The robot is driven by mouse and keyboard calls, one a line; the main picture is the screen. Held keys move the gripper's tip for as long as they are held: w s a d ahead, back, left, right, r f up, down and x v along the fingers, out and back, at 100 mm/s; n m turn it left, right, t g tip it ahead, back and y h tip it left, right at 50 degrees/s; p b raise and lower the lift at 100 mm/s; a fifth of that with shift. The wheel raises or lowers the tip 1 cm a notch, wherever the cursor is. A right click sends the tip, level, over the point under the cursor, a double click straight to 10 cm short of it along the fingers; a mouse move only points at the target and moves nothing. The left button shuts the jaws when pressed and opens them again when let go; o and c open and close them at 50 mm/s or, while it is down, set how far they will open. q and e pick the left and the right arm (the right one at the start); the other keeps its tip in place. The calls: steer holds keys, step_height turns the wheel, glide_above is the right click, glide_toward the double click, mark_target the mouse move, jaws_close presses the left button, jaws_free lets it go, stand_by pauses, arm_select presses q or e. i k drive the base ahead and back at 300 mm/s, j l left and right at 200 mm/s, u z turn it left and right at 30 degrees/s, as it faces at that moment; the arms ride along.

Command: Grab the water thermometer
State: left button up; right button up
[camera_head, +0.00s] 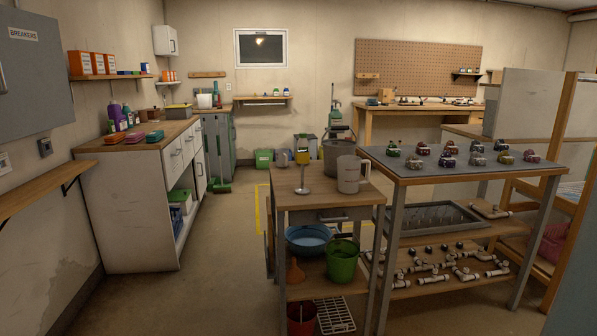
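A small upright object with a yellow and grey head (302,158), a thin stem and a round pale foot stands on the wooden top of the cart (318,198). It may be the water thermometer, but it is too small to tell for sure. It stands left of a grey measuring jug (349,175). Neither of my grippers is in view.
A dark pot (334,150) is behind the jug. Right of the cart is a table with a grey top (420,173) carrying several valves. A blue basin (308,238) and a green bucket (342,262) sit below. Open floor (225,245) lies left of the cart.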

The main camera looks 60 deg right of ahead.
mark_target(302, 158)
steer(key=z, duration=1.8)
steer(key=i+j, duration=0.2)
steer(key=i+z, duration=0.05)
steer(key=i, duration=0.05)
